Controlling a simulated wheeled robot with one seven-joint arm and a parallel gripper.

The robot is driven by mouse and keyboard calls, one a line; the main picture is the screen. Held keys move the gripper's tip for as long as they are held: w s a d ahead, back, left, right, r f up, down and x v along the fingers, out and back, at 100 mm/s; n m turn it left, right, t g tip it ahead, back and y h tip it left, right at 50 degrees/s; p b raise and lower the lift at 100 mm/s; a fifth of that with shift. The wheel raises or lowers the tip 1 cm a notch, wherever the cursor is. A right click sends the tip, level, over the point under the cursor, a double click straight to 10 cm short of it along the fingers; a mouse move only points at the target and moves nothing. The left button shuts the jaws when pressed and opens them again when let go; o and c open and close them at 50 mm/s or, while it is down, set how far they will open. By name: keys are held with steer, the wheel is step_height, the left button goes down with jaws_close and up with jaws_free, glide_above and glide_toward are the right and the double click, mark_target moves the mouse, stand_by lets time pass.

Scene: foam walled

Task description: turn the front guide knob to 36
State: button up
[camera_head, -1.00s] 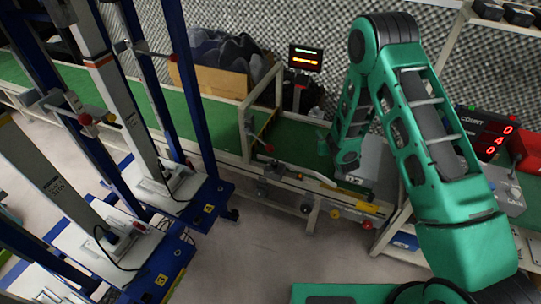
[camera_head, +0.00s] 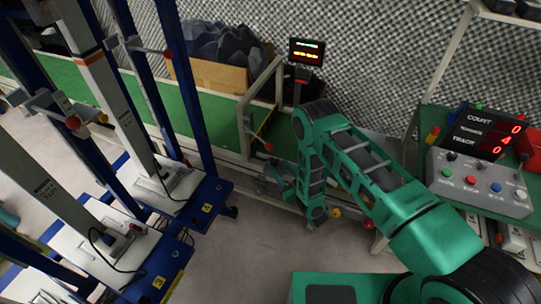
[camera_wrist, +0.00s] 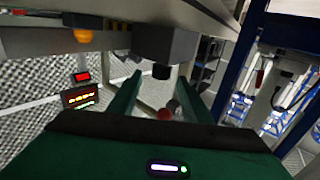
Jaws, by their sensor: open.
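My gripper (camera_wrist: 159,78) is open in the wrist view, its two green fingers apart with nothing held between them. A dark round knob (camera_wrist: 162,72) on a grey block (camera_wrist: 166,42) shows between and just beyond the fingertips. I cannot tell if this is the front guide knob, and no scale or number is readable on it. In the head view my gripper (camera_head: 276,178) is low at the front edge of the green conveyor, and my arm hides much of the guide rail. A yellow knob (camera_head: 336,212) and a red knob (camera_head: 368,224) show beside my arm.
A lit display (camera_head: 306,52) stands behind the conveyor (camera_head: 130,98). A control box (camera_head: 478,183) and a count display (camera_head: 486,133) are on the right. Blue-framed stands (camera_head: 205,190) fill the left. Floor (camera_head: 260,245) is clear between the stands and my arm.

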mark_target(270, 159)
steer(key=x, duration=0.9)
steer(key=shift+r, duration=0.1)
steer(key=c, duration=1.1)
steer(key=shift+o, duration=0.2)
steer(key=shift+d+h, duration=0.1)
steer(key=shift+h, duration=0.2)
